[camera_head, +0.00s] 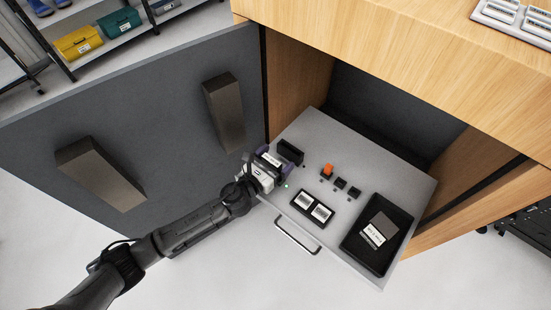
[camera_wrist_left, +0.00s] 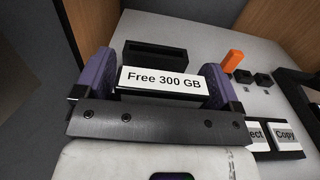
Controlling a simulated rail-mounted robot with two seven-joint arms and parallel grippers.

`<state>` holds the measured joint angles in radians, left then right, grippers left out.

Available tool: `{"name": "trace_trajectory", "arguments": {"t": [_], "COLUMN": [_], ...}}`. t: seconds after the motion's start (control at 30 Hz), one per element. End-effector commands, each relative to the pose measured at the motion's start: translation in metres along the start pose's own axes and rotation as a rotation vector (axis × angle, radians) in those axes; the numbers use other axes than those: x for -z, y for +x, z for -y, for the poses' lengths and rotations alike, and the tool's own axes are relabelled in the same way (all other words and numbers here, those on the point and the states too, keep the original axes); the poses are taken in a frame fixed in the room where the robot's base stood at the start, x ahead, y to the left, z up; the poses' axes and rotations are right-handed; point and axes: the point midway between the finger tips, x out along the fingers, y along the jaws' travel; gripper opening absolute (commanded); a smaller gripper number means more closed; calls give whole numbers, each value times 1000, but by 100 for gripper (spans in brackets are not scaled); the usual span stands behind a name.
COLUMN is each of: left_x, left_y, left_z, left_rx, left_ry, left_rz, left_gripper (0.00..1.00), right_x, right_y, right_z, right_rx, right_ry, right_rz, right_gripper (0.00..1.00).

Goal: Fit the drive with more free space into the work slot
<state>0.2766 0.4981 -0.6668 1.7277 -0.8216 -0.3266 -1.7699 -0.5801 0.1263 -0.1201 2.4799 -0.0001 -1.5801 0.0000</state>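My left gripper (camera_head: 267,166) is over the left part of the pulled-out drawer, its purple fingers on both sides of a black drive with a white label (camera_wrist_left: 160,80) reading "Free 300 GB". The drive also shows in the head view (camera_head: 271,159). A black open-topped slot block (camera_head: 290,151) is just beyond the held drive; it also shows in the left wrist view (camera_wrist_left: 155,54). The drive looks apart from it. A second drive (camera_head: 374,234) with a white label too small to read lies in a black tray (camera_head: 361,254). My right gripper is out of view.
The grey drawer (camera_head: 338,239) also carries an orange piece (camera_head: 328,170), small black blocks (camera_head: 341,183) and a panel with two labelled buttons (camera_head: 312,207), "Copy" readable on one in the left wrist view (camera_wrist_left: 285,135). A grey door (camera_head: 165,110) stands left, wooden cabinet walls (camera_head: 300,85) behind.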

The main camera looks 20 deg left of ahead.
Motion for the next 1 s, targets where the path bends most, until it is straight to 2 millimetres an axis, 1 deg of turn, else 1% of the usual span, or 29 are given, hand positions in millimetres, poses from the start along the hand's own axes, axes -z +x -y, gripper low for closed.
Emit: {"name": "trace_trajectory", "arguments": {"t": [0.03,0.1,0.33,0.47,0.57,0.8,1.0], "left_x": [0,0,0,0,0,0,0], "left_y": [0,0,-1,-8,-23,-71,-104], "left_z": [0,0,0,0,0,0,0], "left_rx": [0,0,0,0,0,0,0], "left_ry": [0,0,0,0,-1,-1,-2], "left_rz": [0,0,-1,-2,-4,-5,-3], "left_gripper": [94,100,100,100,100,100,100], "right_x": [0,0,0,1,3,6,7], "right_y": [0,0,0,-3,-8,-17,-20], "right_z": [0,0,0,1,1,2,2], "right_rx": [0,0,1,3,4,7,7], "right_ry": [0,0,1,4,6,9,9], "right_rz": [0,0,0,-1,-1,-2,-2], "right_gripper": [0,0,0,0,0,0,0]}}
